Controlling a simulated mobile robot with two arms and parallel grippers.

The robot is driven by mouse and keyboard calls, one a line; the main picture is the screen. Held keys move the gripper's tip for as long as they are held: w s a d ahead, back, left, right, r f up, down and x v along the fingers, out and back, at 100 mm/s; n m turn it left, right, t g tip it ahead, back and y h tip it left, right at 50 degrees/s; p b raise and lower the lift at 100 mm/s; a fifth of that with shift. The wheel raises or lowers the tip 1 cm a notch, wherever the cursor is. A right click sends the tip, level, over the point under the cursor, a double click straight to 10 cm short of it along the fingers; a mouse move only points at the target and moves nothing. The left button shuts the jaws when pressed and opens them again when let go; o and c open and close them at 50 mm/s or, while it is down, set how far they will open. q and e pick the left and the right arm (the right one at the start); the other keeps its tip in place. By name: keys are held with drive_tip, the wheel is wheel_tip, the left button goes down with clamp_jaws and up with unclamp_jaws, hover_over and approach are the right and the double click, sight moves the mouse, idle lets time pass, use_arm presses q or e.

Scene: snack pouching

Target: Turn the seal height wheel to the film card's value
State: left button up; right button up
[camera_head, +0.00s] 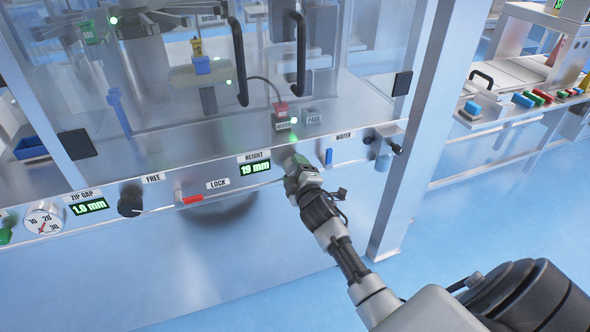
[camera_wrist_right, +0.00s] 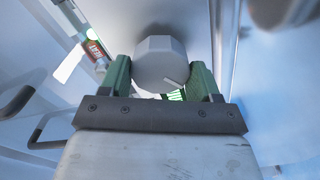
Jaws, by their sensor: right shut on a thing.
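My right gripper (camera_head: 297,172) reaches the machine's front panel, just right of the green HEIGHT display (camera_head: 254,168), which reads 19 mm. In the right wrist view a grey faceted wheel (camera_wrist_right: 160,62) sits between the two green fingers of my right gripper (camera_wrist_right: 161,82). The fingers are shut on it, one on each side. In the head view the gripper mostly hides the wheel. No film card can be made out in these frames. My left gripper is not in view.
The panel also carries a ZIP GAP display (camera_head: 90,206) reading 1.0 mm, a black knob (camera_head: 130,201), a red-handled LOCK lever (camera_head: 192,199), a blue WATER handle (camera_head: 328,156) and a round gauge (camera_head: 43,219). Door handles (camera_head: 238,62) stand above. The blue floor before the panel is clear.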

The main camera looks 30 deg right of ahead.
drive_tip(key=shift+m, duration=0.7)
drive_tip(key=o, duration=0.9)
drive_tip(key=shift+s, duration=0.1)
drive_tip(key=v, duration=1)
drive_tip(key=shift+s+a, duration=0.15)
drive_tip(key=shift+s, duration=0.15)
